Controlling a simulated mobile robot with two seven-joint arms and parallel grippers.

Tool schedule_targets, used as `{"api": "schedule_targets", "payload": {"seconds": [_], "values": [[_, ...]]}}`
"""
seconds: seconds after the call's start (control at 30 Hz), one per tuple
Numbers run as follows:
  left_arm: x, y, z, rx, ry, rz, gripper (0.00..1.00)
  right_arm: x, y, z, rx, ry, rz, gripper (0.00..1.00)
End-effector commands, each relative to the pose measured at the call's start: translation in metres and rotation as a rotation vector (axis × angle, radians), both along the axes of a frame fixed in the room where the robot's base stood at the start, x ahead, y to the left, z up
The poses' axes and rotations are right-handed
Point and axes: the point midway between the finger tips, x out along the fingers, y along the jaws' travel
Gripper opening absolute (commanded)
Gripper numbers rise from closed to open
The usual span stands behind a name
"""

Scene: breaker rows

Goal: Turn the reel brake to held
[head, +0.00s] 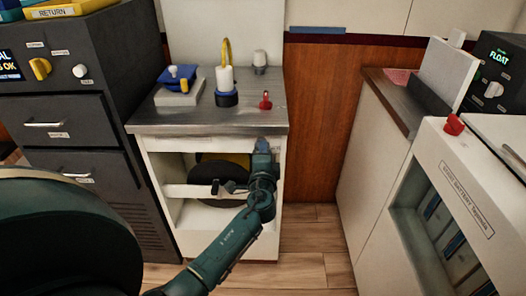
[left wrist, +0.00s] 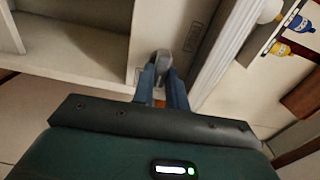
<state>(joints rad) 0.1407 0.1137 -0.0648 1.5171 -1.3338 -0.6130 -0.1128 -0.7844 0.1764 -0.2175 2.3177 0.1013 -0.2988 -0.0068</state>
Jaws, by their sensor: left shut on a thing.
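My left gripper (head: 262,148) reaches up to the right front post of the white cabinet under the steel counter. In the left wrist view its fingers (left wrist: 163,76) are shut on a small grey handle (left wrist: 163,58), which I take to be the reel brake, on the white cabinet front. Two small labels sit beside the handle, too small to read, so I cannot tell its setting. In the head view the gripper hides the handle. A dark round reel (head: 217,172) shows inside the open cabinet, left of the gripper. My right gripper is not in view.
A grey drawer unit (head: 75,135) stands left. Floor (head: 305,240) is free to the right.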

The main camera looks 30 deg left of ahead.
Motion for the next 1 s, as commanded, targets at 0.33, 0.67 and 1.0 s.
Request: {"api": "schedule_targets", "payload": {"seconds": [0.33, 0.67, 1.0], "values": [[0.0008, 0.0001, 0.0015, 0.040, 0.020, -0.001, 0.00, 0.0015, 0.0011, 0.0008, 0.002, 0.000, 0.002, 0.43], [0.0007, 0.0001, 0.0015, 0.040, 0.020, -0.001, 0.18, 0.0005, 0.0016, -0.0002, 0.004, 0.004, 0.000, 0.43], [0.0002, 0.0000, 0.0004, 0.037, 0.022, 0.000, 0.36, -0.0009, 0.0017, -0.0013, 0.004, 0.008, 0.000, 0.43]]}}
